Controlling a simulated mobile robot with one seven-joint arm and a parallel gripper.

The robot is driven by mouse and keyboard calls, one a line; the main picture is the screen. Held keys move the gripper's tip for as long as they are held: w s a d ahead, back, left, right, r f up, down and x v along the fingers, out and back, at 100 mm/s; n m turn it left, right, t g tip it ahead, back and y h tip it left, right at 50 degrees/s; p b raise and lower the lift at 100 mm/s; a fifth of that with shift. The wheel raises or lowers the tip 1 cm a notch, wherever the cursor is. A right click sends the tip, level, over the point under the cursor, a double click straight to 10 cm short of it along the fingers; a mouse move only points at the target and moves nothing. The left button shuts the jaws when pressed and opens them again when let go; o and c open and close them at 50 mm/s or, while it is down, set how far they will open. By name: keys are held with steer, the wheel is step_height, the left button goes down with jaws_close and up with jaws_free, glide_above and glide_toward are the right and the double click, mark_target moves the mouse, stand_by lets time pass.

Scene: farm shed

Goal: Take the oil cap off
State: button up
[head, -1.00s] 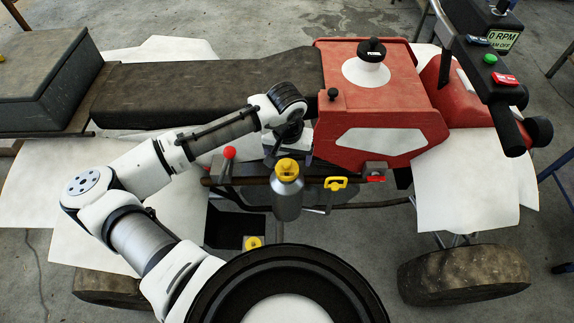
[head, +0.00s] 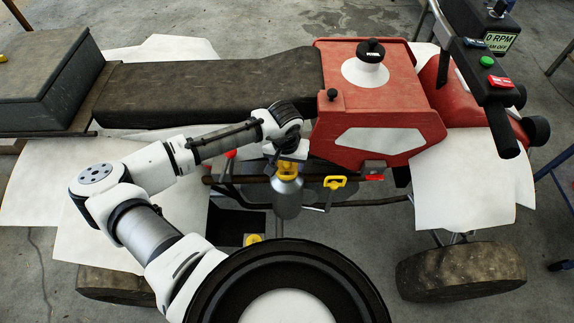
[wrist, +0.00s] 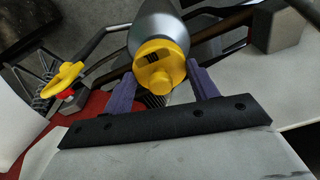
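A yellow cap (head: 287,171) sits on top of an upright grey metal bottle (head: 287,198) beside the vehicle. In the head view my gripper (head: 286,155) is at the bottle's top and partly hides the cap. Another yellow cap (head: 252,239) sits low on a dark block. Which one is the oil cap is not marked.
A red knob (head: 230,154) is partly behind my arm. The red tank body (head: 375,105) and dark seat (head: 205,88) lie behind. A dark rail runs past the bottle.

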steer(key=shift+c, duration=1.3)
steer(key=shift+r, duration=0.2)
